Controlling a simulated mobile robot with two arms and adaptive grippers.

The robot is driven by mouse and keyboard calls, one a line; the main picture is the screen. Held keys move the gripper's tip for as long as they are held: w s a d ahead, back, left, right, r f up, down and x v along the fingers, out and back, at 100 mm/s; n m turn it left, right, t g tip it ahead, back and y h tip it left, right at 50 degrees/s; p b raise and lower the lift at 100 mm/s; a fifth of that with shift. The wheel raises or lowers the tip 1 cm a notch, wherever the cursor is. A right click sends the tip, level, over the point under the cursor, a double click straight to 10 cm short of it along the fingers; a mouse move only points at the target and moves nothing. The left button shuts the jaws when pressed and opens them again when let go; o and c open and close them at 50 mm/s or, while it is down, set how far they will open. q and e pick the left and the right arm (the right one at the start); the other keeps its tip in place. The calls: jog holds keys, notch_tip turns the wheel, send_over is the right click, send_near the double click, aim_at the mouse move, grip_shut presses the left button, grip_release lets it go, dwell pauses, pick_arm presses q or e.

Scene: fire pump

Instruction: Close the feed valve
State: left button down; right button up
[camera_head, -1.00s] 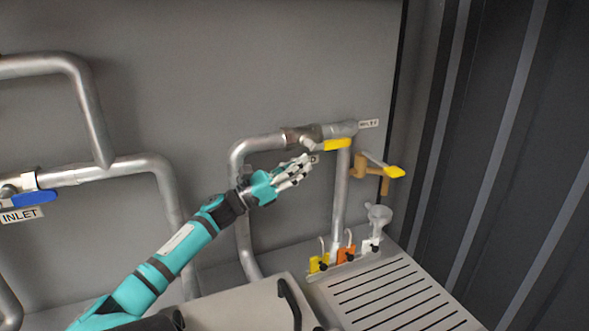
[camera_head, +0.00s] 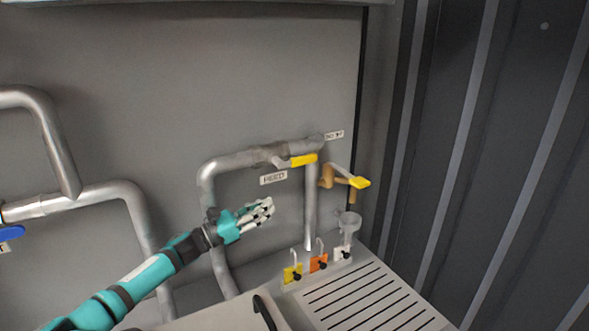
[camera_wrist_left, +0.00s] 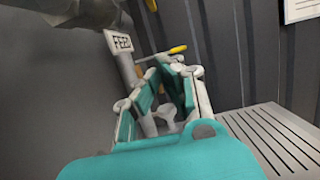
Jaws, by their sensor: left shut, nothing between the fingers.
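The feed valve's yellow handle (camera_head: 303,160) lies roughly along the upper grey pipe, just above the FEED label (camera_head: 273,178). My left gripper (camera_head: 262,209) is shut and empty, below the label and handle and apart from them. In the left wrist view the FEED label (camera_wrist_left: 122,42) is at the upper left, beyond my left gripper (camera_wrist_left: 175,72). A yellow lever end (camera_wrist_left: 177,49) shows just past the fingertips there; I cannot tell which valve it belongs to. My right gripper is in neither view.
A brass tap (camera_head: 328,177) with a yellow lever (camera_head: 360,182) stands right of the vertical pipe (camera_head: 310,215). Below are a funnel (camera_head: 349,223), yellow (camera_head: 292,275), orange (camera_head: 318,263) and white tags, and a slotted tray (camera_head: 395,318). A dark ribbed wall (camera_head: 450,150) bounds the right.

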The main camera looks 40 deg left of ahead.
aim_at(298, 162)
pick_arm(q)
jog(key=shift+w, duration=0.1)
jog(key=w+d+r+p, duration=0.2)
jog(key=w+r+p, duration=0.4)
jog(key=w, duration=0.3)
jog(key=shift+d+r, duration=0.2)
jog(key=shift+d, duration=0.2)
jog(key=shift+w+f, duration=0.1)
jog(key=shift+w, duration=0.05)
